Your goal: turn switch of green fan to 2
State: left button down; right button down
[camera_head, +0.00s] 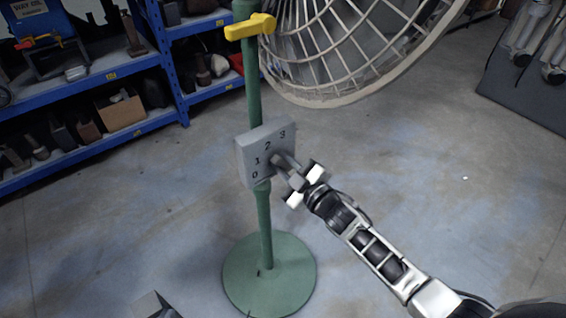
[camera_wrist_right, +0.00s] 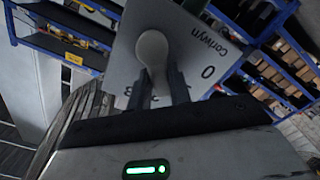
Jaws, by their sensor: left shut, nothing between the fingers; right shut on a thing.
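The green fan has a green pole, a round green base (camera_head: 270,275) and a grey switch box (camera_head: 255,142) marked 0, 1, 2 and 3. The switch knob (camera_head: 276,160) sticks out from the box face. My right gripper (camera_head: 288,170) is at the box, shut on the knob. In the right wrist view the knob's rounded end (camera_wrist_right: 152,48) shows between the fingers (camera_wrist_right: 160,88), in front of the marked plate (camera_wrist_right: 187,42). Which number the knob points at cannot be told. A small grey part of my left gripper (camera_head: 152,305) shows at the bottom edge; its fingers are hardly visible.
The fan's wire cage (camera_head: 345,50) hangs above and right of the box. A yellow handle (camera_head: 250,27) is on the pole above it. Blue shelves (camera_head: 95,75) with tools and boxes stand at the left.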

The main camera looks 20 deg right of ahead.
jog(key=shift+w+d+r+m+p, duration=0.1)
jog(key=shift+m+p, duration=0.1)
jog(key=shift+m, duration=0.3)
jog(key=shift+d+r+m+p, duration=0.1)
jog(key=shift+m+p, duration=0.05)
jog(key=shift+m, duration=0.35)
jog(key=c, duration=1.3)
grip_release()
jog(key=v, duration=1.6)
jog(key=s+a+f+m+g+h, duration=0.1)
jog(key=s+a+f+m+g, duration=0.1)
jog(key=s, duration=0.1)
jog(key=s+a+f+m+g+h, duration=0.1)
jog(key=s+a+f+m+g, duration=0.1)
jog(key=s+a+m, duration=0.1)
jog(key=s+a+f+m+g+h, duration=0.1)
jog(key=s+a+f+m+g, duration=0.1)
jog(key=s+a, duration=0.1)
jog(key=shift+s+f+m+g, duration=0.25)
jog(key=shift+s+m+g, duration=0.05)
jog(key=shift+s, duration=0.15)
